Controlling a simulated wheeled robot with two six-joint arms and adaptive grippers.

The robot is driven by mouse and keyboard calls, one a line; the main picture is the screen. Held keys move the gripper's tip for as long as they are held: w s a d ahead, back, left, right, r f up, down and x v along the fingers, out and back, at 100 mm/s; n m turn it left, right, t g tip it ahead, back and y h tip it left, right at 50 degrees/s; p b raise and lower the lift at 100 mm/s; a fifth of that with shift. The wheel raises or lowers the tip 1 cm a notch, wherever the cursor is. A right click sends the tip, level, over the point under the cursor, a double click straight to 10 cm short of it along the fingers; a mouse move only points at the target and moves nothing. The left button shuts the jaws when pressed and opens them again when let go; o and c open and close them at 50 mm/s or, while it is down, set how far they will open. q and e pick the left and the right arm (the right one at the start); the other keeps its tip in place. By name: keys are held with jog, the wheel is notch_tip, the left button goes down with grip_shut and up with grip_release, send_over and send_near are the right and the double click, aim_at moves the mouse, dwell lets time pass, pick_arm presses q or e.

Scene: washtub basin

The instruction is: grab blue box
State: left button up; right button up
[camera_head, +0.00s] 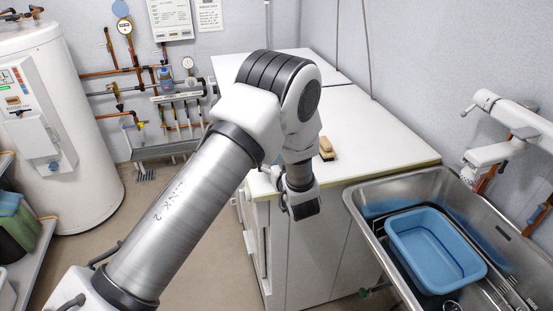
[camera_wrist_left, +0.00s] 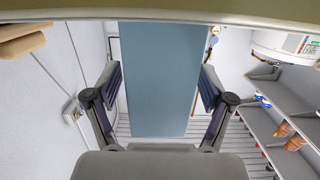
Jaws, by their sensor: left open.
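A light-blue rectangular tub (camera_head: 435,250), open at the top, sits in the steel sink at the right of the head view. It is the clearest blue box-like thing there. My left arm crosses the middle of the head view, and its wrist end hangs at the front edge of the white counter, left of the tub and apart from it. In the left wrist view my left gripper (camera_wrist_left: 160,78) is open, its two dark fingers spread wide. A flat blue-grey panel (camera_wrist_left: 165,85) shows between and beyond the fingers; I cannot tell its distance. My right gripper is not in view.
The steel sink (camera_head: 358,205) stands right of the white counter (camera_head: 375,130), where a brush (camera_head: 326,148) lies. A water heater (camera_head: 55,130) and a shelf with containers (camera_head: 20,225) are at the left.

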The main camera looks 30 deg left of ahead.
pick_arm(q)
jog(key=shift+w+a, duration=0.1)
jog(key=shift+a, duration=0.1)
jog(key=shift+d, duration=0.15)
jog(key=shift+c, duration=1.4)
jog(key=c, duration=1.1)
jog(key=shift+o, duration=0.2)
